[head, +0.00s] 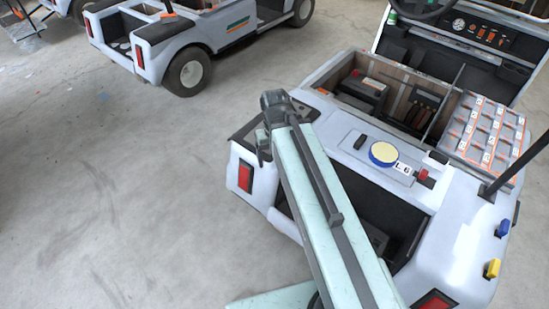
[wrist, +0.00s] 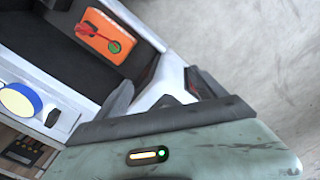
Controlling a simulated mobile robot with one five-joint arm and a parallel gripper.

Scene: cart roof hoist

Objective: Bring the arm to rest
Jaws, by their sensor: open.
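My arm (head: 318,205) reaches up from the bottom of the head view, over the rear of a white cart (head: 460,225). It ends at a dark joint above the cart's left rear corner. My gripper (wrist: 165,92) shows in the wrist view as two dark fingers spread apart, with nothing seen between them. It is above the cart's white rear bodywork. In the head view the gripper is mostly hidden behind the arm, so its exact height over the cart cannot be told.
The cart has an open rear bay with a dark battery (head: 362,88), a crate of small boxes (head: 484,130), and a yellow disc (head: 383,153) with a blue rim. An orange box (wrist: 107,38) lies in a dark recess. Another cart (head: 190,45) stands behind.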

